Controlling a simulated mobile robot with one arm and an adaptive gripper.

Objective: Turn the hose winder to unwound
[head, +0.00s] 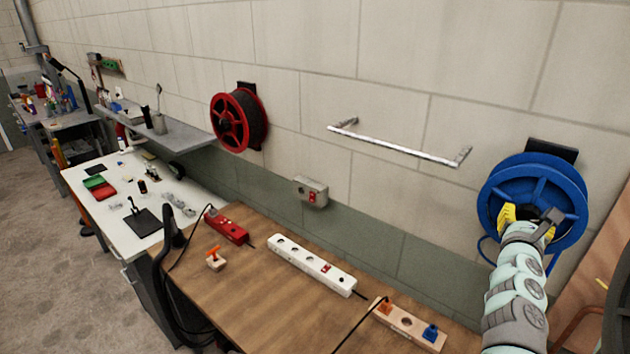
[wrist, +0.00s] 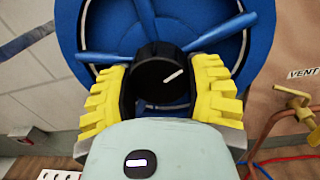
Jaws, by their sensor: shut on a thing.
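The blue hose winder (head: 531,172) is mounted on the wall at the right in the head view. It also fills the top of the wrist view (wrist: 270,22), with its blue spokes and rim. A round black knob (wrist: 158,76) with a white line mark sits at its hub. The white line points up and to the right in the wrist view. My gripper (head: 528,217) is at the winder's front. In the wrist view, the yellow-padded fingers of my gripper (wrist: 163,92) are shut on the black knob, one on each side. The knob's lower part is hidden by my gripper.
A red reel (head: 231,122) and a metal rail (head: 395,147) are on the wall to the left. A wooden bench (head: 262,293) below bears a white power strip (head: 312,265). Copper pipes with a brass valve (wrist: 293,106) and a VENT label stand right of the winder.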

